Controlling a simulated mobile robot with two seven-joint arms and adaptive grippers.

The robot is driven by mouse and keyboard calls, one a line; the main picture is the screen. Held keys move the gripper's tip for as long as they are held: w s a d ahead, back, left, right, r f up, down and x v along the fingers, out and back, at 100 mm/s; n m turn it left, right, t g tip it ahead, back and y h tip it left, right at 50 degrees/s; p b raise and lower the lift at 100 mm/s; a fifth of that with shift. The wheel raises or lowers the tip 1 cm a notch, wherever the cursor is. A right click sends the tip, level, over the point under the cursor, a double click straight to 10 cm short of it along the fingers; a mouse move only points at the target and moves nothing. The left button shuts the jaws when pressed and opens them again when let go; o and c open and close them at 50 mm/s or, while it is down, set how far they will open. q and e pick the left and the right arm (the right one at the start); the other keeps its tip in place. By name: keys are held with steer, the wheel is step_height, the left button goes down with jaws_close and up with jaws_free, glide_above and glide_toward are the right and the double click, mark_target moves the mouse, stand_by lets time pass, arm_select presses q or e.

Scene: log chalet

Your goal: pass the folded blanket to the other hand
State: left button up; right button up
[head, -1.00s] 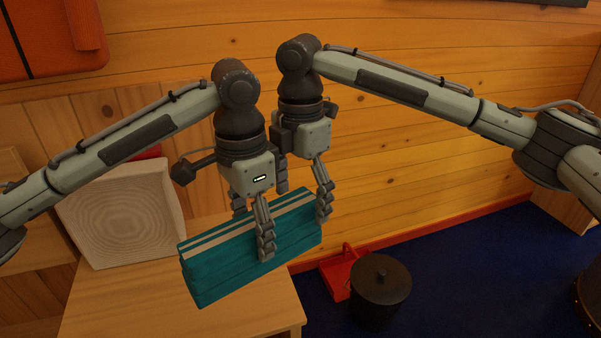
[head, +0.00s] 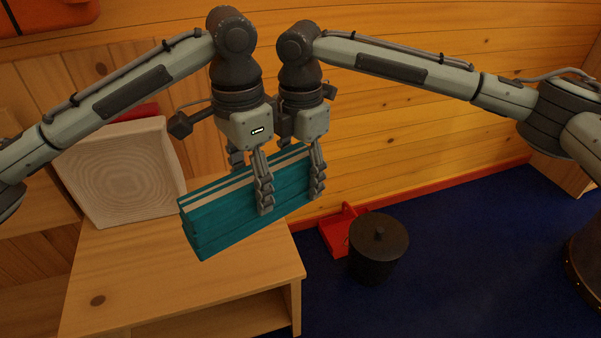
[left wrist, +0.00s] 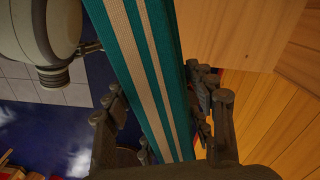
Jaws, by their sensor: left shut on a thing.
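The folded blanket (head: 225,222) is teal with pale stripes along its top. In the left wrist view the blanket (left wrist: 140,65) runs between the fingers. My right gripper (head: 304,182) is at the blanket's right end, close beside my left one. Its near finger lies over the near face; its far finger is hidden, so its grip is unclear.
A wooden table (head: 200,291) stands below, with a pale square cushion-like thing (head: 118,172) at its back left. A dark lidded bin (head: 378,252) and a red box-like thing (head: 338,232) stand on the blue floor to the right. The plank wall is behind.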

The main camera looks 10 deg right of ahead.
arm_select(q)
steer(key=shift+s+d+r, duration=0.1)
steer(key=shift+s+d, duration=0.05)
steer(key=shift+d, duration=0.05)
arm_select(e)
steer(key=shift+w, duration=0.1)
steer(key=shift+c, duration=1.2)
arm_select(q)
steer(key=o, duration=1)
arm_select(e)
steer(key=shift+a, duration=0.1)
steer(key=shift+c, duration=1)
arm_select(q)
steer(key=o, duration=0.3)
